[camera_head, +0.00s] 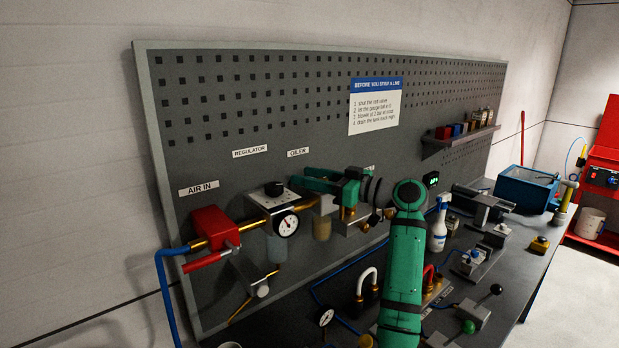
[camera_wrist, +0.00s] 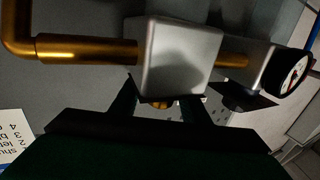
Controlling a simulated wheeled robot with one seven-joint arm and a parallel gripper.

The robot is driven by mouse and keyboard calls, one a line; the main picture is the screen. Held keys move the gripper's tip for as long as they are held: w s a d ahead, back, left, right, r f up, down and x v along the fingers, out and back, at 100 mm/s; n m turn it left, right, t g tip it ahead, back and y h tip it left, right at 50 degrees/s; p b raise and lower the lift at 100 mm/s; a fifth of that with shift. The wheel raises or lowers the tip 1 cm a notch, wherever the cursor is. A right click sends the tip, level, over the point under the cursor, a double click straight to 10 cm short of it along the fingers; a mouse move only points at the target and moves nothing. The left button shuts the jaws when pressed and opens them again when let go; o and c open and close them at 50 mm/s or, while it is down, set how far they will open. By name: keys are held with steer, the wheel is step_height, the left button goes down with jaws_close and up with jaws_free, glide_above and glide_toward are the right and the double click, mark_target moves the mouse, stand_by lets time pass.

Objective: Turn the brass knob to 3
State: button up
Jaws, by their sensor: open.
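My gripper (camera_head: 322,184) is at the pegboard beside the oiler label, with the green arm reaching up from the bottom. In the wrist view the two dark fingers of my gripper (camera_wrist: 160,98) stand apart below a silver block (camera_wrist: 180,58). A small brass piece (camera_wrist: 159,104), perhaps the brass knob, shows between them, mostly hidden by the block. I cannot tell whether the fingers touch it. No number scale is readable there. In the head view the arm covers part of this area.
A brass pipe (camera_wrist: 88,50) runs into the block. Padlocks (camera_head: 367,284) and a spray bottle (camera_head: 438,232) stand on the crowded bench.

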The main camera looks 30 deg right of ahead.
jaws_close()
steer(key=c, duration=1.1)
jaws_free()
steer(key=shift+o, duration=0.2)
steer(key=shift+m+h, duration=0.3)
steer(key=shift+h, duration=0.1)
steer(key=m+t+h, duration=0.1)
steer(key=m+h, duration=0.1)
steer(key=h, duration=0.1)
steer(key=d+m+h, duration=0.1)
steer(key=m+h, duration=0.1)
steer(key=h, duration=0.1)
steer(key=shift+w+d+t, duration=0.15)
steer(key=shift+t, duration=0.25)
steer(key=shift+d+r+m+g+h, duration=0.15)
steer(key=shift+d+m+h, duration=0.15)
steer(key=shift+m+h, duration=0.8)
steer(key=shift+d+f+m+g+h, duration=0.15)
steer(key=shift+d+m+h, duration=0.25)
steer(key=shift+h, duration=1.2)
steer(key=o, duration=1.1)
steer(key=shift+c, duration=0.2)
